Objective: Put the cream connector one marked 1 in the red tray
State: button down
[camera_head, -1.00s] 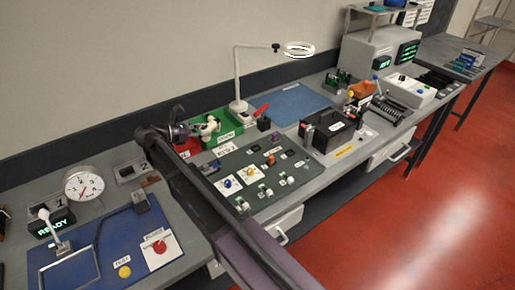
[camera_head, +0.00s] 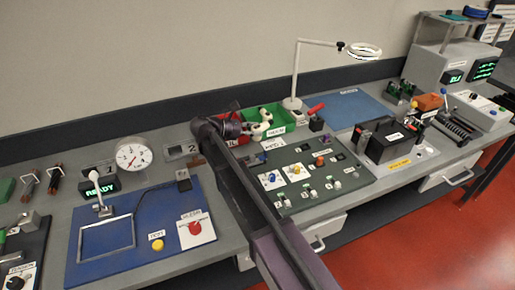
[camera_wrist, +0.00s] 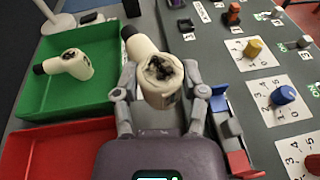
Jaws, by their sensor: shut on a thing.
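A cream connector (camera_wrist: 160,75) with a dark, open front end is held between the fingers of my gripper (camera_wrist: 158,98), which is shut on it. No number can be read on it. In the wrist view the red tray (camera_wrist: 60,150) is at the lower left, beside my gripper, and its visible floor is empty. The green tray (camera_wrist: 30,95) lies behind it, with another cream connector (camera_wrist: 74,64) inside. In the head view my gripper (camera_head: 232,128) is at the left of the green tray (camera_head: 288,112), and my arm covers much of the red tray.
A dark panel (camera_head: 300,195) with knobs and switches lies right of my arm. A blue mat (camera_head: 130,235) with red and yellow buttons is on the left. A lamp (camera_head: 293,103) stands behind the panel. Red and blue parts (camera_wrist: 230,135) sit close to my gripper's right side.

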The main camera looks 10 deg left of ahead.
jog(key=shift+f+b, duration=0.9)
jog(key=shift+f, duration=0.4)
jog(key=shift+f+b, duration=1.85)
jog(key=shift+f, duration=0.05)
jog(key=shift+f, duration=0.1)
jog(key=shift+c, duration=0.7)
grip_release()
jog(key=shift+s+a+r, duration=0.2)
jog(key=shift+a+r, duration=0.1)
jog(key=shift+a, duration=0.15)
jog(key=shift+p+v, duration=0.95)
jog(key=shift+v, duration=2.3)
